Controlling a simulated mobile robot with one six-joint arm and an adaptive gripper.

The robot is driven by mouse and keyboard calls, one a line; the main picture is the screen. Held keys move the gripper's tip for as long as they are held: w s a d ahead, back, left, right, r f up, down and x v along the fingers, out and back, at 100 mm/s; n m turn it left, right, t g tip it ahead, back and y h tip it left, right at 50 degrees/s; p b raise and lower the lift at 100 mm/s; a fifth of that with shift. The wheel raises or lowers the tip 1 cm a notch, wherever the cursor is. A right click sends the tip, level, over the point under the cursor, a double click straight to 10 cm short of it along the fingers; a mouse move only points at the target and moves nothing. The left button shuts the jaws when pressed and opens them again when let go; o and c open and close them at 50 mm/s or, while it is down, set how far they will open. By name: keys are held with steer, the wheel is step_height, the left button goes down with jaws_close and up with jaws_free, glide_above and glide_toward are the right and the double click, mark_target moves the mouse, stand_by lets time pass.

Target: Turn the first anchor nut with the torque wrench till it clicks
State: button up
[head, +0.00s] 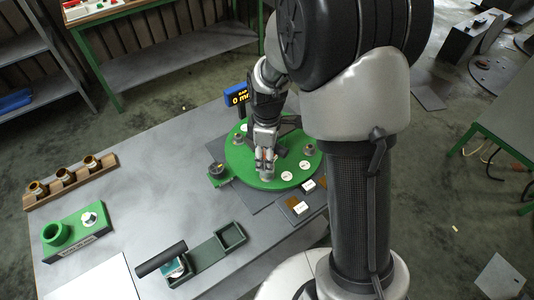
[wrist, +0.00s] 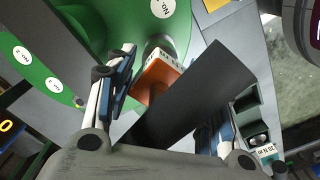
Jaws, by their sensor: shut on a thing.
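The round green plate (head: 240,163) lies on the table, with white round labels and grey anchor posts; one post (head: 308,152) shows at its right. My gripper (head: 265,158) is low over the plate's front part, just above another grey post (head: 267,173). In the wrist view, my gripper (wrist: 170,88) is shut on what appears to be the torque wrench, an orange block (wrist: 158,82) with a printed pale face and a dark grey bar (wrist: 195,92) across the fingers. The block's far end meets a grey round post (wrist: 158,43). Exact seating on the nut is hidden.
A blue readout (head: 237,98) stands behind the plate. In front lie an open dark green tray (head: 231,237) and a black cylinder (head: 162,258). A wooden rack (head: 72,182) with brass parts and a green fixture (head: 77,235) are at left. Bare tabletop lies between.

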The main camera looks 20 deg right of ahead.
steer(key=shift+f+b, duration=0.9)
steer(key=shift+f, duration=0.45)
steer(key=shift+r+m, duration=0.1)
steer(key=shift+m, duration=1.3)
jaws_close()
steer(key=m, duration=1.2)
steer(key=shift+m, duration=0.3)
steer(key=m, duration=0.4)
steer(key=shift+m, duration=0.4)
steer(key=shift+n, duration=0.4)
steer(key=shift+r+p, duration=0.15)
steer(key=shift+p, duration=0.15)
